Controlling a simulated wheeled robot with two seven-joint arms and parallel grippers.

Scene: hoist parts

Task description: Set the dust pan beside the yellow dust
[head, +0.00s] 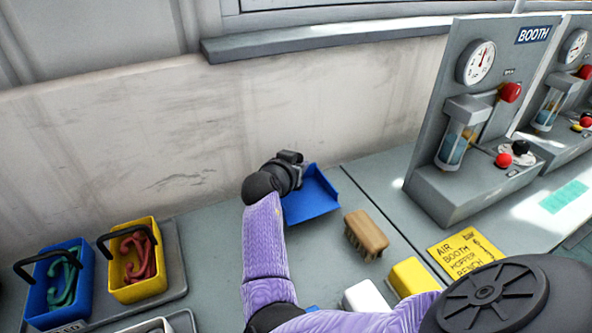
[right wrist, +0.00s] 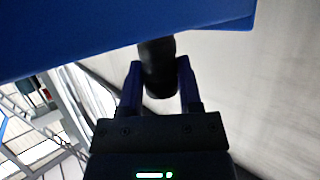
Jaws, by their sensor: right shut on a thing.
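The blue dust pan (head: 312,198) is at the back of the grey bench, near the wall. My right gripper (head: 290,172) is at its left side. In the right wrist view, my right gripper (right wrist: 158,75) is shut on the pan's black handle, and the blue pan (right wrist: 120,32) fills the top. I cannot tell whether the pan touches the bench. I cannot make out any yellow dust; a yellow block (head: 412,277) stands at the front, partly hidden by my arm. My left gripper is not in view.
A wooden brush (head: 366,233) lies right of the pan, with a white block (head: 366,298) nearer. A blue bin (head: 60,285) and a yellow bin (head: 137,262) holding hooks stand left. A gauge booth (head: 455,130) stands right, behind a yellow sign (head: 466,254).

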